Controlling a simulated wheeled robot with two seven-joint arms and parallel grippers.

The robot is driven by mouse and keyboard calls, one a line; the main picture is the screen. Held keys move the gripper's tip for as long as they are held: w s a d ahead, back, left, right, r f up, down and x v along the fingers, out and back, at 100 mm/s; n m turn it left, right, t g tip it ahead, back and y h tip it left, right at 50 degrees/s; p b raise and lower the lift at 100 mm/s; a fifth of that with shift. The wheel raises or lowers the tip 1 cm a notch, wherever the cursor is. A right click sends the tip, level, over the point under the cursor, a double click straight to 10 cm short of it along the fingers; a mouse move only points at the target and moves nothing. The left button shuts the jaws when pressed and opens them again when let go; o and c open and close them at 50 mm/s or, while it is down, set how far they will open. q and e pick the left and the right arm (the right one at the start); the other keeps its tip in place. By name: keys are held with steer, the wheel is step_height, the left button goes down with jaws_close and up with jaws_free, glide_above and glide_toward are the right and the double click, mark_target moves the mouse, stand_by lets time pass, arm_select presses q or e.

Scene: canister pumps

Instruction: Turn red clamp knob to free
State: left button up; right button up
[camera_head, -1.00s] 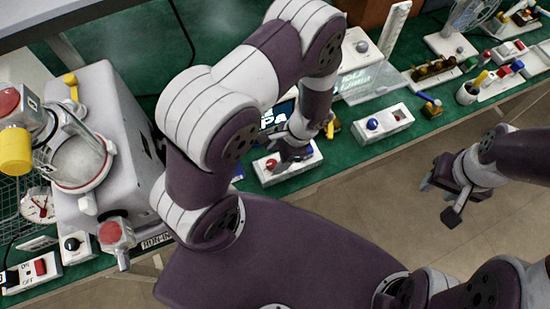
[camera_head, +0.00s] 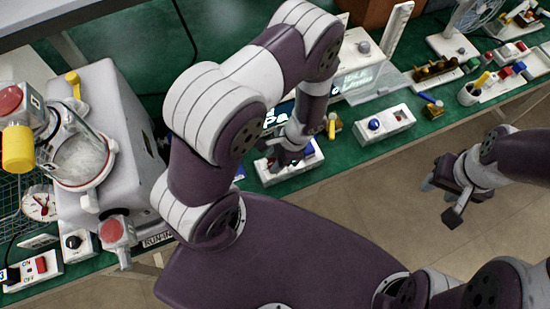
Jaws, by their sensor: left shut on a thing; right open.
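My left gripper (camera_head: 284,157) is low over a small white box (camera_head: 280,177) at the front edge of the green bench. It is shut on the red clamp knob on top of that box. The gripper hides most of the knob, so its turned position cannot be told. My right gripper (camera_head: 447,197) is open and empty above the floor at the right, well apart from the bench.
A white box with a blue knob (camera_head: 374,124) stands to the right, with a small yellow-handled part (camera_head: 331,126) between. A grey machine with a glass-topped canister (camera_head: 83,160) stands at left. My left arm covers the bench's middle.

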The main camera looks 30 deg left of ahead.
arm_select(q)
steer(key=n, duration=0.2)
steer(key=n+g+h+p, duration=0.1)
steer(key=n, duration=0.1)
steer(key=shift+a+n+h, duration=0.1)
steer(key=shift+n+h, duration=0.2)
steer(key=n, duration=0.2)
steer(key=n+h, duration=0.1)
steer(key=n, duration=0.1)
steer(key=shift+a+n+g+h, duration=0.1)
steer(key=shift+n+g+h, duration=0.2)
steer(key=n+h, duration=0.1)
steer(key=n, duration=0.3)
steer(key=shift+h, duration=0.4)
steer(key=shift+a+n+t+h, duration=0.1)
steer(key=shift+n+t+h, duration=0.5)
steer(key=shift+n, duration=1.5)
steer(key=o, duration=1)
steer(key=shift+o, duration=0.2)
